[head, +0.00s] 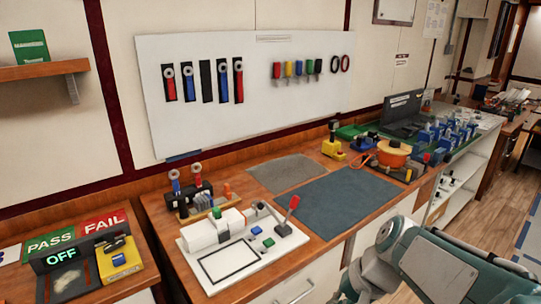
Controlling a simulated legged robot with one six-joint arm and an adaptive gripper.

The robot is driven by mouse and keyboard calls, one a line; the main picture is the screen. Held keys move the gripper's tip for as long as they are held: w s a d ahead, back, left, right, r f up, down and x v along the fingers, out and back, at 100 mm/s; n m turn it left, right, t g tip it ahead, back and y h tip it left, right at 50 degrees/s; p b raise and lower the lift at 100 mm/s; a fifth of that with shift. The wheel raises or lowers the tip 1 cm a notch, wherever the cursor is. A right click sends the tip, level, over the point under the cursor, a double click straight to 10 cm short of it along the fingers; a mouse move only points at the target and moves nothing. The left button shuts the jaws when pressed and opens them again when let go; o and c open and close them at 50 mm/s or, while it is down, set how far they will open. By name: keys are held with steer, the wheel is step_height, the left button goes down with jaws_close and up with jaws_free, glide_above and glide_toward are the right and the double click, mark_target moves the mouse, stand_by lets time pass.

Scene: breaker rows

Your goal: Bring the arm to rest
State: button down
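My arm shows only as grey and teal links at the lower right of the head view, in front of the white cabinet drawers and low beside the workbench (312,255). The links look folded together, and no part of them touches the things on the bench top. My gripper is not visible, so its fingers and anything in them are hidden from me.
A white panel (225,262) with a red-handled lever and small blocks lies on the near bench. A blue-grey mat (340,208) is bare. Orange and dark equipment (393,153) stands farther right. A PASS/FAIL station (80,250) is at lower left. Wooden floor (490,205) is clear at right.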

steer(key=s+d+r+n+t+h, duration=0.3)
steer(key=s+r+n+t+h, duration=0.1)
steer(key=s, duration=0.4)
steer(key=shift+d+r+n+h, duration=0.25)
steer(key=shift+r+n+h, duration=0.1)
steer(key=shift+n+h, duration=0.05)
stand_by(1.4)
